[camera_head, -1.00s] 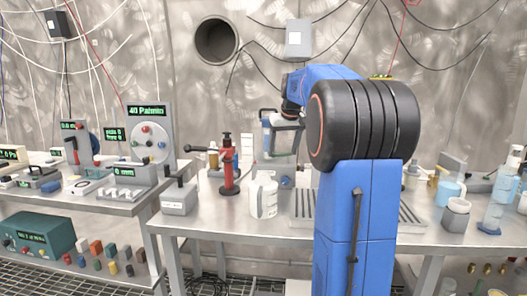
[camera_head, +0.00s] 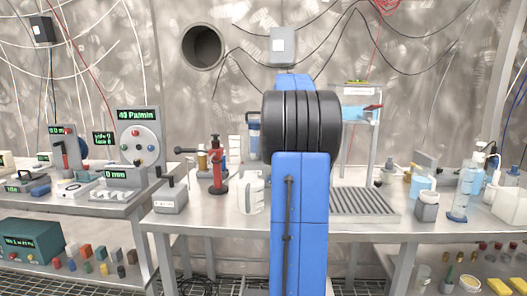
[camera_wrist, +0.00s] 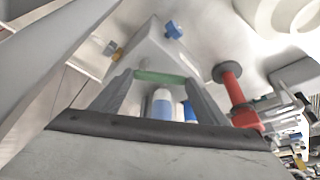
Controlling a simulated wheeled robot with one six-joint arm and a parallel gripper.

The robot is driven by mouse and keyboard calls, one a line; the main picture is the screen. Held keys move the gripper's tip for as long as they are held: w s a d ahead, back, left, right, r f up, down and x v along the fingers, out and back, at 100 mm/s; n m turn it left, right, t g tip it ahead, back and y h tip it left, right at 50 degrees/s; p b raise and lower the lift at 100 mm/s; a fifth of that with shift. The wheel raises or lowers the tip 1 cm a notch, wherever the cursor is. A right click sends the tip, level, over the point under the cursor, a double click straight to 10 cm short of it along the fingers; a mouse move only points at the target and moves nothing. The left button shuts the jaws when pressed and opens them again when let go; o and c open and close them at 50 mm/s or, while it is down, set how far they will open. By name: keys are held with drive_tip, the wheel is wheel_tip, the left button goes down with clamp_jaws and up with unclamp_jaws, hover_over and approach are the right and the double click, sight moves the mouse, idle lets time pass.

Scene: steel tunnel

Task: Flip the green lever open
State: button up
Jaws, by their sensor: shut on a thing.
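The green lever (camera_wrist: 160,77) shows in the wrist view as a short green bar at the near edge of a pale grey body (camera_wrist: 158,52). My gripper (camera_wrist: 160,84) has one finger at each end of the bar and is shut on it. A white and blue cylinder (camera_wrist: 162,104) shows between the fingers, below the bar. In the head view my own arm hides the gripper and the lever.
A red hand pump (camera_head: 217,172) stands left of my arm; it shows close to the right finger in the wrist view (camera_wrist: 234,90). A white jug (camera_head: 250,196) stands on the steel table (camera_head: 235,222). A slotted plate (camera_head: 364,201) lies to the right.

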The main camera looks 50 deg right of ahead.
idle(0.5)
drive_tip(key=o, duration=1.5)
drive_tip(key=shift+w+a, duration=0.1)
